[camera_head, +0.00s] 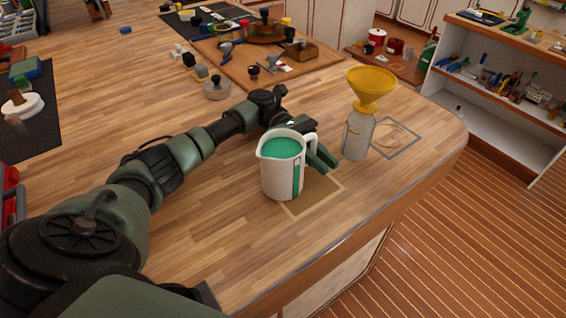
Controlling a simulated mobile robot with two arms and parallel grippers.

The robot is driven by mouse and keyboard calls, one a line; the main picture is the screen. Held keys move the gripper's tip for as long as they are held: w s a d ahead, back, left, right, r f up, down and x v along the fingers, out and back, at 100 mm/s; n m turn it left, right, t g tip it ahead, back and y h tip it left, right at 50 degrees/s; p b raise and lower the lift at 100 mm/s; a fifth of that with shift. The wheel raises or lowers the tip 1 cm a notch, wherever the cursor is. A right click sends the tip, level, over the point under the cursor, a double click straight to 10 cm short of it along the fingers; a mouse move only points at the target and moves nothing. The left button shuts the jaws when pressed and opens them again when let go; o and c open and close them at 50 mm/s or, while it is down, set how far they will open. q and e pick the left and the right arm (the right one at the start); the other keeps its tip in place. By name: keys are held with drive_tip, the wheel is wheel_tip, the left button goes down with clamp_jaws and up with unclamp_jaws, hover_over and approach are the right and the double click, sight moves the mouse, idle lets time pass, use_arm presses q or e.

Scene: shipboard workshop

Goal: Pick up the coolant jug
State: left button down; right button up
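The coolant jug (281,178) is a white pitcher with green liquid inside and a green strip on its side. It stands upright on the wooden counter, at a tan marked square (316,198). Its handle is on the right side. My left arm reaches in from the left, behind the jug. My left gripper (322,157) has its green fingers beside the jug's handle, at the right. The jug hides part of this gripper, so I cannot tell whether the fingers are apart or closed on the handle. My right gripper is not in view.
A grey bottle (355,143) with a yellow funnel (371,88) stands just right of the jug, near a grey-framed square (396,138). A wooden board (262,72) with several tools lies behind. The counter's rounded edge runs along the front right.

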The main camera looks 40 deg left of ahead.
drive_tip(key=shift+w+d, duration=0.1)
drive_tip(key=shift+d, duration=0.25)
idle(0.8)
use_arm(q)
drive_tip(key=shift+r, duration=0.25)
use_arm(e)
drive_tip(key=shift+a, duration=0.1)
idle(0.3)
use_arm(q)
drive_tip(key=shift+r, duration=0.25)
wheel_tip(320, 180, up, 19)
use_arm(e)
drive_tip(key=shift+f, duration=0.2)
use_arm(q)
drive_tip(key=shift+r, duration=0.1)
idle(0.5)
